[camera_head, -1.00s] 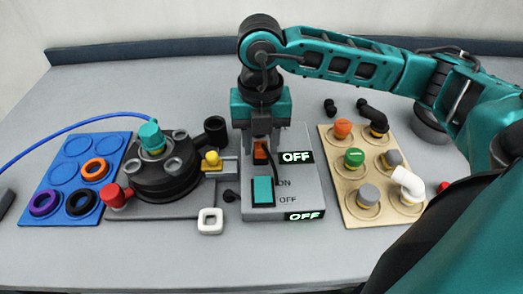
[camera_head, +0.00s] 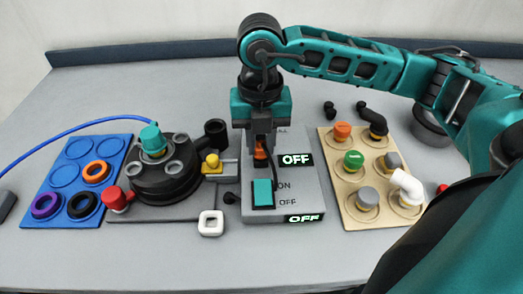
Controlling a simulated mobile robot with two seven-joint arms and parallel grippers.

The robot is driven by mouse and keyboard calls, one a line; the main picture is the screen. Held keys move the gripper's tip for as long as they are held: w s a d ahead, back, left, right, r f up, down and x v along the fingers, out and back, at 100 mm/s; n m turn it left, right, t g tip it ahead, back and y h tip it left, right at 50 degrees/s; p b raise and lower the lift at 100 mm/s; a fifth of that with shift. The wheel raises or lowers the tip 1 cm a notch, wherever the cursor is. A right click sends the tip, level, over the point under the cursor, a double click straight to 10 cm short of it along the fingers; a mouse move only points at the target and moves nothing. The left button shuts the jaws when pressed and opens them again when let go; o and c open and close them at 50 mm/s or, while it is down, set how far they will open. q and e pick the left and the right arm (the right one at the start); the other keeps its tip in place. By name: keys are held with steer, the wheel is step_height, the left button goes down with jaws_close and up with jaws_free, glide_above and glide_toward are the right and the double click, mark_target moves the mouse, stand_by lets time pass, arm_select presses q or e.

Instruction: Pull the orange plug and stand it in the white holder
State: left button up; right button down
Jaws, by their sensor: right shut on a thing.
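The orange plug (camera_head: 260,151) is at the upper middle of the grey switch box, with a dark cord beside it. My right gripper (camera_head: 260,146) points straight down from above and is shut on the plug. Its fingers hide part of the plug, and I cannot tell whether the plug is still seated. The white holder (camera_head: 210,222) is a small square with rounded corners and an opening, empty, on the table to the lower left of the box. My left gripper is not in view.
The switch box (camera_head: 311,190) has a teal rocker (camera_head: 263,192) and two lit OFF displays. A black round tank unit (camera_head: 165,182) and blue tray (camera_head: 62,158) stand left. A tan board (camera_head: 340,189) with several caps stands right. The table front is clear.

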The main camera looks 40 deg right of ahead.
mark_target(259, 147)
steer(key=shift+r+p, duration=1.35)
steer(key=shift+r, duration=0.8)
steer(key=shift+f, duration=0.1)
steer(key=shift+s+a, duration=0.1)
steer(key=shift+a, duration=0.2)
steer(key=s+a, duration=0.2)
steer(key=a, duration=0.4)
steer(key=s+a+p, duration=0.1)
steer(key=s+a, duration=0.1)
steer(key=a, duration=0.5)
steer(key=shift+s+a, duration=0.3)
steer(key=shift+s, duration=0.1)
